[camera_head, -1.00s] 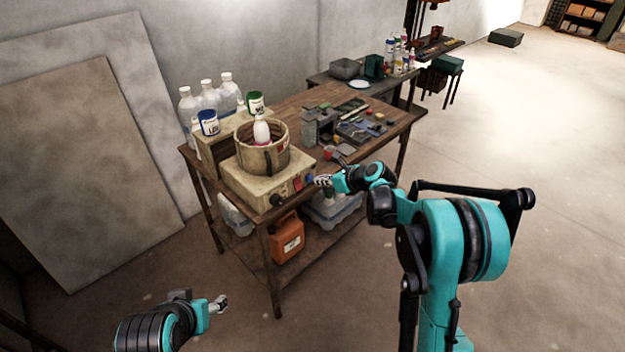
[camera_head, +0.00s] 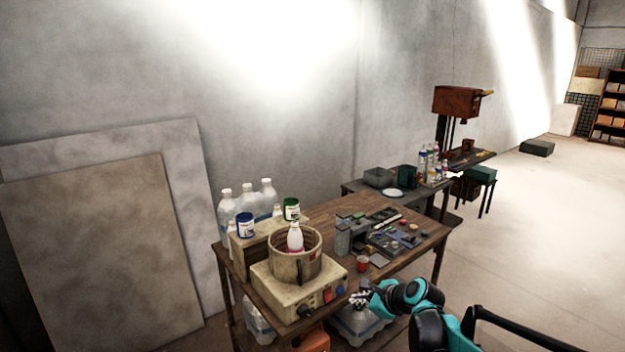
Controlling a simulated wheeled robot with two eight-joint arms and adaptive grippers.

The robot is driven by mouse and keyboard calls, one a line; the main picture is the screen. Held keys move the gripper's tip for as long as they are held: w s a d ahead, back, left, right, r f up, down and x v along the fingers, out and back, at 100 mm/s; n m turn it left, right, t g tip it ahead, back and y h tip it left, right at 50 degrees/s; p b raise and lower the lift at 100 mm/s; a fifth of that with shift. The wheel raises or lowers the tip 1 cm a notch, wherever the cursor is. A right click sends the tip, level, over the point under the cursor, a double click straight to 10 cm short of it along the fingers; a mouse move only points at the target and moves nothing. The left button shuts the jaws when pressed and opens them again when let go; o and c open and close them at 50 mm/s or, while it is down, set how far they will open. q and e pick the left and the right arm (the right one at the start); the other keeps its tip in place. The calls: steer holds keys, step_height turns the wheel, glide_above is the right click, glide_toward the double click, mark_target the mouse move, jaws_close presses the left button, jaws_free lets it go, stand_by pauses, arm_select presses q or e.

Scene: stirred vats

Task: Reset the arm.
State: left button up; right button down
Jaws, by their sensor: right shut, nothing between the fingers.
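My right gripper (camera_head: 360,298) is shut and empty. It is at the front edge of the wooden workbench, by the front right corner of the beige stirrer base (camera_head: 297,290) with its knob and coloured switches. A round brown vat (camera_head: 291,265) stands on this base, and a white bottle (camera_head: 295,238) stands upright inside it. Whether the gripper touches the base or its switches is too small to tell. My left gripper is out of view.
The workbench (camera_head: 405,262) holds a red cup (camera_head: 362,263), small tools and parts. Large clear bottles (camera_head: 247,203) and a blue-labelled jar (camera_head: 245,226) stand behind the vat. Boards (camera_head: 110,250) lean on the wall at left. Open floor lies to the right.

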steer(key=s+d+n+h, duration=0.2)
steer(key=s+n, duration=1)
steer(key=s, duration=0.4)
steer(key=s+d+n+g+h, duration=0.1)
steer(key=s+d+n+h, duration=0.1)
steer(key=s+n, duration=0.9)
steer(key=s+h, duration=0.1)
steer(key=s, duration=0.4)
steer(key=shift+f+n+h, duration=0.25)
steer(key=shift+n+h, duration=0.05)
steer(key=shift+n, duration=0.1)
